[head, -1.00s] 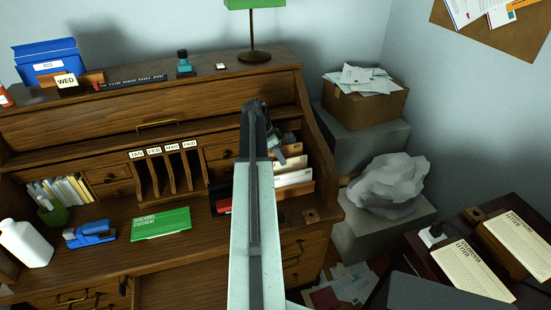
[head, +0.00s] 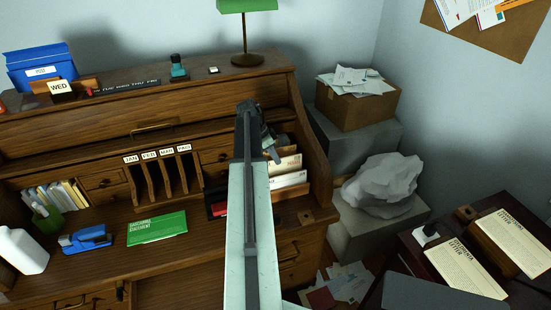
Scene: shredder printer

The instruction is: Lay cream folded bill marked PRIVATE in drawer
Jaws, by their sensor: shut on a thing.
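My gripper (head: 268,142), dark and seen past the pale arm link, is at the letter rack on the right of the roll-top desk (head: 95,258). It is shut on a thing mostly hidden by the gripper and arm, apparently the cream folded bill. Cream and white papers (head: 288,179) stand in the rack just below the fingers; no PRIVATE mark is readable. Small drawers (head: 103,181) sit in the desk's back, and larger drawers (head: 298,248) are below its top. I cannot tell which drawer is meant.
A green statement (head: 157,228), a blue stapler (head: 86,239) and a white bottle (head: 22,250) lie or stand on the desk. Upright slots (head: 165,180) stand left of my arm. A grey crumpled mass (head: 382,185) and a paper-filled box (head: 354,105) are beyond the desk's right side.

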